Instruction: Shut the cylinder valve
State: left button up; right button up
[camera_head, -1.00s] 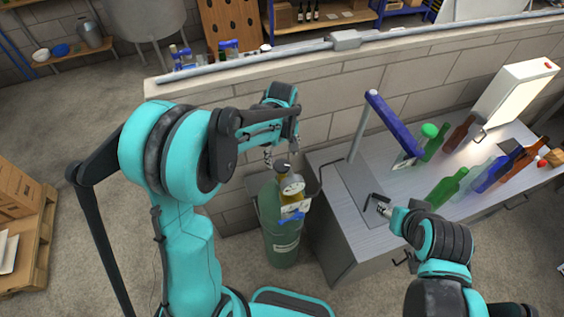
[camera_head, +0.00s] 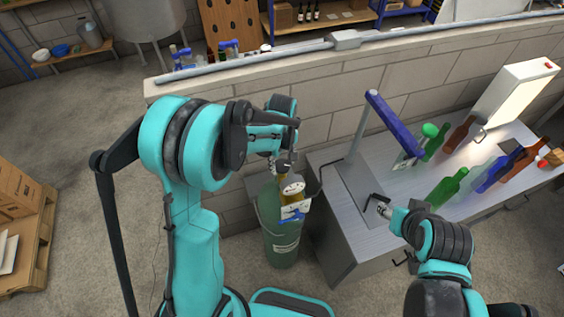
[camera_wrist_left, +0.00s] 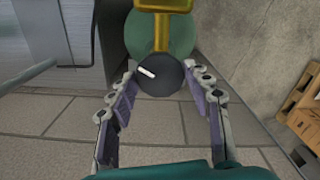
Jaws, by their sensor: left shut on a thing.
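The green gas cylinder (camera_head: 281,243) stands upright between the wall and the metal bench. Its brass valve (camera_wrist_left: 161,7) carries a dark round knob with a white mark (camera_wrist_left: 159,78). In the head view my left gripper (camera_head: 284,160) is at the top of the valve and largely hides the knob. A gauge (camera_head: 293,188) and a blue-handled part (camera_head: 292,215) sit below the knob. My right gripper (camera_head: 378,202) is open and empty above the bench.
The metal bench (camera_head: 345,232) stands right of the cylinder, with several bottles and a blue-armed fixture (camera_head: 392,125) on it. A block wall (camera_head: 350,95) runs behind. Wooden pallets and boxes (camera_head: 20,215) are at the far left. The floor left of the cylinder is clear.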

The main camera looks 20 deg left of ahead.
pick_arm(q)
jog(key=m+b, duration=0.2)
jog(key=m, duration=0.1)
jog(key=shift+f, duration=0.15)
jog(key=m+b, duration=0.1)
jog(key=m, duration=0.1)
jog(key=shift+m, duration=0.4)
jog(key=m+b, duration=0.1)
jog(key=m, duration=0.2)
jog(key=shift+m+b, duration=0.7)
jog(key=shift+m, duration=0.9)
jog(key=o, duration=1.1)
jog(key=shift+o, duration=0.2)
jog(key=shift+r, duration=0.25)
